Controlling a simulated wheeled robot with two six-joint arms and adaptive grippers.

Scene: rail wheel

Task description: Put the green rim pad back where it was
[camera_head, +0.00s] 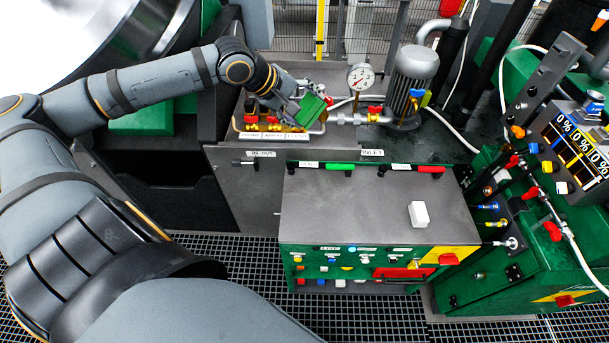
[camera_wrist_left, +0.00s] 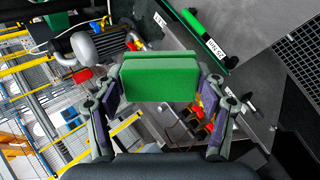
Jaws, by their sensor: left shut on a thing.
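The green rim pad (camera_wrist_left: 160,77) is a green block held between the two fingers of my left gripper (camera_wrist_left: 160,92) in the left wrist view. In the head view the pad (camera_head: 310,109) shows at the tip of my left gripper (camera_head: 303,104), above the grey bench at the back, close to the red-handled valves. The gripper is shut on the pad. The pad appears held off the surfaces around it. My right gripper is in neither view.
A pressure gauge (camera_head: 361,77) and a grey motor (camera_head: 412,80) stand right of the pad, along a pipe with red valves (camera_head: 375,112). A grey-topped cabinet (camera_head: 350,205) in front carries a white block (camera_head: 419,214). A control panel (camera_head: 575,145) stands at right.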

